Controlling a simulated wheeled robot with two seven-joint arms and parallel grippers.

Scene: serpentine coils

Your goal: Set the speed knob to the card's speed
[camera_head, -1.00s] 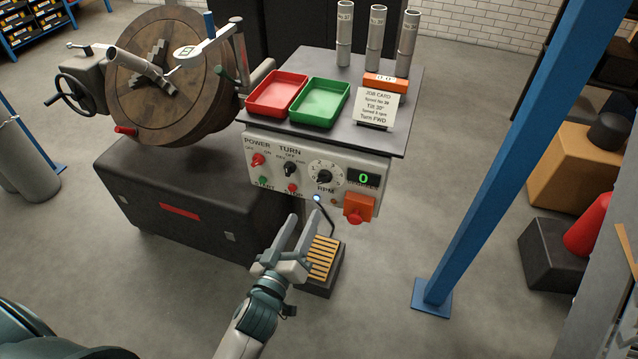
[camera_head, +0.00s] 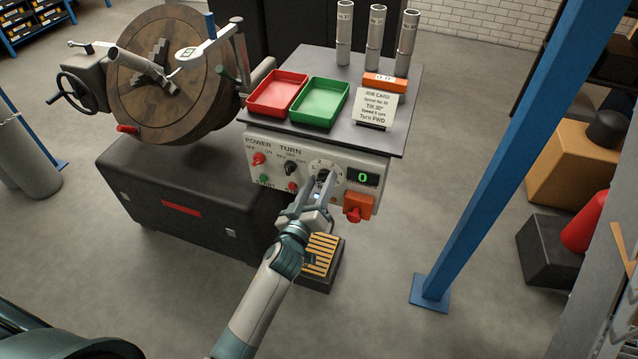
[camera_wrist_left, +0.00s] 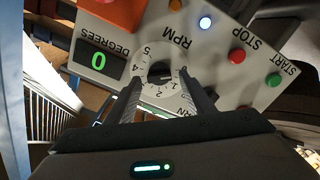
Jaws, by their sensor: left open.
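The speed knob (camera_head: 323,174) is a dark knob on a white numbered dial marked RPM, on the front panel (camera_head: 374,164). In the left wrist view the knob (camera_wrist_left: 160,70) sits between my fingertips; its pointer is hard to read. My left gripper (camera_head: 321,182) is open, its fingers reaching to either side of the knob; contact cannot be told. The fingers also show in the left wrist view (camera_wrist_left: 162,82). The job card (camera_head: 376,106) stands on the cabinet top, with Tilt 30° and Turn FWD legible; its speed figure is too small to read surely. My right gripper is not in view.
Beside the dial are the TURN switch (camera_head: 290,168), POWER switch (camera_head: 258,158), a green display reading 0 (camera_head: 362,177) and an orange-backed red button (camera_head: 354,212). Red (camera_head: 276,93) and green (camera_head: 319,103) trays sit above. A blue post (camera_head: 490,150) stands right.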

